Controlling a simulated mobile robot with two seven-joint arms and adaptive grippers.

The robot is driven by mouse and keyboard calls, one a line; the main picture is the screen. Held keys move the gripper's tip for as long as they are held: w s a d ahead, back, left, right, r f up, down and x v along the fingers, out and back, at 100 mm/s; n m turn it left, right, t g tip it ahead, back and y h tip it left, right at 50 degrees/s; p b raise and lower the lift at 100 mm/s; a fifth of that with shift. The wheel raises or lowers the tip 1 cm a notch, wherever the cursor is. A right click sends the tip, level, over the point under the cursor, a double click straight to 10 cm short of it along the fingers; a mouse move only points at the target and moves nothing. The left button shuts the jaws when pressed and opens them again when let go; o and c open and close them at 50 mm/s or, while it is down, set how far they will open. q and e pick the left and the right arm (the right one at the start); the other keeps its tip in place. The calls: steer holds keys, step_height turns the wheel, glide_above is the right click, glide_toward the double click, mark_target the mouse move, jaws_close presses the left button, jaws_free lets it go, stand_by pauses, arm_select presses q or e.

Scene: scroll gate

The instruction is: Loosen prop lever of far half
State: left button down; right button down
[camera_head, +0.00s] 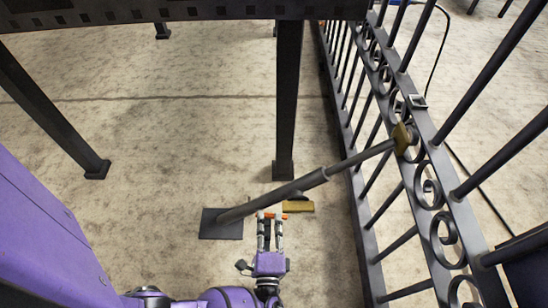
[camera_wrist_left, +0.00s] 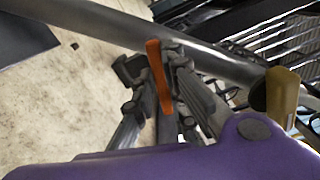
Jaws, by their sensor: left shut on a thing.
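A grey prop tube (camera_head: 290,190) leans from a dark floor plate (camera_head: 221,224) up to the scroll gate (camera_head: 435,185). A brass-coloured pad (camera_head: 402,138) sits at its upper end against the gate. An orange lever (camera_wrist_left: 157,75) shows below the prop. My left gripper (camera_head: 270,215) is just below the prop tube and is shut on the orange lever, which stands between its fingers in the left wrist view. The fingers partly hide the lever in the head view. My right gripper is in neither view.
A brass-coloured block (camera_head: 298,207) shows just right of the fingertips. A dark post (camera_head: 287,100) stands behind the prop, under a dark beam (camera_head: 180,12). The gate's bars close off the right side. The concrete floor (camera_head: 170,140) to the left is open.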

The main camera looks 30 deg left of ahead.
arm_select(q)
steer(key=shift+n, duration=0.3)
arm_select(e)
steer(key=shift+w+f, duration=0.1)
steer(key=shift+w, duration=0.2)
arm_select(q)
steer(key=shift+r, duration=0.1)
steer(key=c, duration=1.8)
jaws_free()
steer(key=shift+o, duration=0.2)
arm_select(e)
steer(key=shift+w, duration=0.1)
